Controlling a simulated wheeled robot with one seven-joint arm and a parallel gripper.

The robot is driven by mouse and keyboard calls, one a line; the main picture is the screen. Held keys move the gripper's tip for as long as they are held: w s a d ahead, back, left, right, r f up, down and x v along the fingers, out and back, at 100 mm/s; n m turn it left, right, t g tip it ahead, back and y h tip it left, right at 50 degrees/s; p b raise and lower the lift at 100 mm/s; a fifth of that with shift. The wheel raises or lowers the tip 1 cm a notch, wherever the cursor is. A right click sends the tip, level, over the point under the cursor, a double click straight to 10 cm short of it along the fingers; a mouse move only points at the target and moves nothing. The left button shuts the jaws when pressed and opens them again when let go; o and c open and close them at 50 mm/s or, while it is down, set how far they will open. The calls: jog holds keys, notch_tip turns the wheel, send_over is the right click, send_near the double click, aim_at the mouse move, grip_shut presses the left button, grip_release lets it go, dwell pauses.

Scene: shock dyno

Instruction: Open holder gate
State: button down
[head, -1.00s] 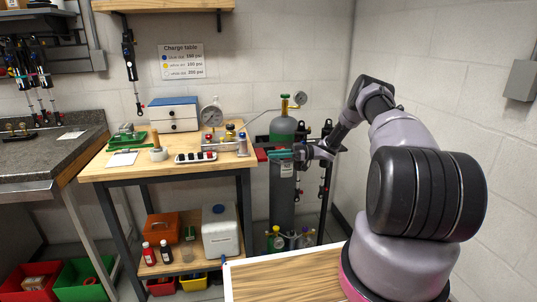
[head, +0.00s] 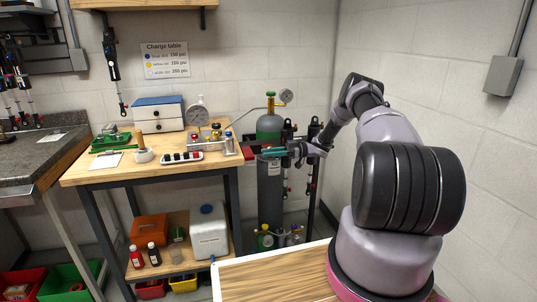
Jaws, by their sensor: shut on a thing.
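My gripper (head: 275,153) reaches in from the right in the head view. Its teal end lies level in front of the upper grey body of the gas cylinder (head: 270,190), which has a green top. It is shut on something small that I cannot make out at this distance. A dark upright rack (head: 312,160) with shock absorbers stands right of the cylinder, partly behind my wrist. I cannot clearly pick out the holder gate. A red part (head: 250,153) shows just left of the gripper, by the bench's right end.
The wooden workbench (head: 100,172) stands left of the cylinder, with a gauge fixture (head: 205,143), a drawer box (head: 158,115) and small tools on it. A wood-topped surface (head: 275,275) with a white rim is in front. A wall stands close on the right.

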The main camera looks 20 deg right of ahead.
jog(key=c, duration=1)
grip_release()
jog(key=shift+s+d+f, duration=0.1)
jog(key=shift+s+f, duration=0.2)
jog(key=shift+s, duration=0.1)
jog(key=o, duration=0.3)
jog(key=shift+s+r, duration=0.15)
jog(key=shift+w+d+r, duration=0.1)
jog(key=shift+w+d, duration=0.05)
jog(key=shift+w, duration=0.05)
jog(key=d, duration=1)
jog(key=shift+s+d, duration=0.3)
